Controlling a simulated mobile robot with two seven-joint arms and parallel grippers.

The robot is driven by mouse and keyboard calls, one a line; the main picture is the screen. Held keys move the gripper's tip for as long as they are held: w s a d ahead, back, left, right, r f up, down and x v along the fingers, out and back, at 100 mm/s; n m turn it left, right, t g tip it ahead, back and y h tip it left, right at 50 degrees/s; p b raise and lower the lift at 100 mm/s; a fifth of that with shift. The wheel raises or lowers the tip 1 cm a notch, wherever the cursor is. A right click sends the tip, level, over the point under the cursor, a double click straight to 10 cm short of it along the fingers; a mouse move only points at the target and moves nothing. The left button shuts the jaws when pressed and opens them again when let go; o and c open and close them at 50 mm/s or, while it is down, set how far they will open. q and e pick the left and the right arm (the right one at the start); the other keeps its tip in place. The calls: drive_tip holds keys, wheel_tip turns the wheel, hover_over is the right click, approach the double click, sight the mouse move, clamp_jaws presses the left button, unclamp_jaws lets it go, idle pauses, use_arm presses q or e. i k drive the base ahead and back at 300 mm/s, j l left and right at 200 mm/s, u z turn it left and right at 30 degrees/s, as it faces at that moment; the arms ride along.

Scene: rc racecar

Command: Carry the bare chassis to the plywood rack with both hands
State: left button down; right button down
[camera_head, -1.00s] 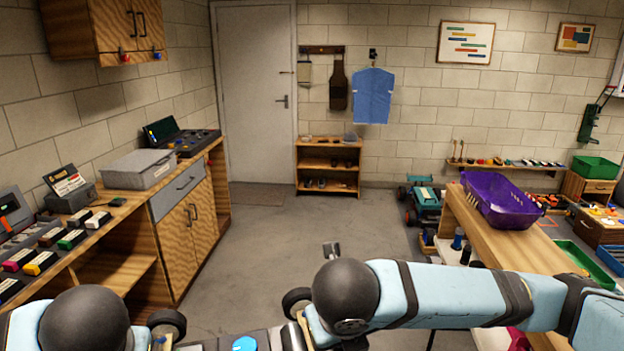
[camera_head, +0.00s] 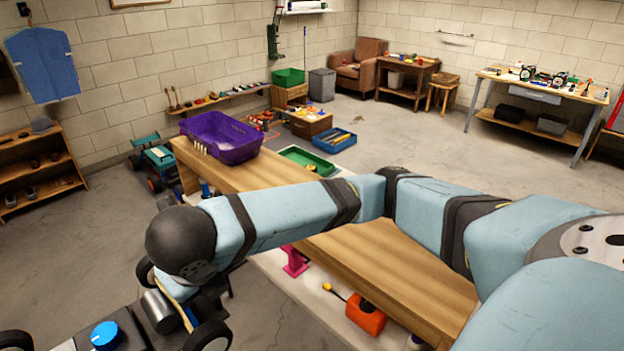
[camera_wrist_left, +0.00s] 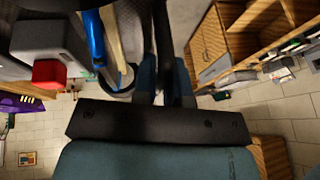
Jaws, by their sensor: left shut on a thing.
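The bare chassis (camera_head: 135,328) shows in part at the lower left of the head view, with black wheels, a blue round knob and a silver cylinder. My right arm reaches across to it. My right gripper (camera_head: 180,296) is at its near right end, mostly hidden under the dark wrist ball, so its jaws do not show clearly. My left gripper (camera_wrist_left: 165,85) shows in the left wrist view, shut on the chassis (camera_wrist_left: 55,45), whose grey, red and blue parts show beside the fingers. An open wooden shelf unit (camera_head: 42,172), possibly the plywood rack, stands at the left wall.
A long wooden bench (camera_head: 385,265) carries a purple basket (camera_head: 221,137) and runs below my right arm. A teal car (camera_head: 157,162) stands on the floor behind its far end. An orange can (camera_head: 366,315) is by its front.

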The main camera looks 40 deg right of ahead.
sight(376, 239)
drive_tip(key=i+z, duration=0.2)
drive_tip(key=z, duration=0.15)
drive_tip(key=i+z, duration=0.9)
drive_tip(key=z, duration=1.25)
drive_tip(key=l, duration=0.1)
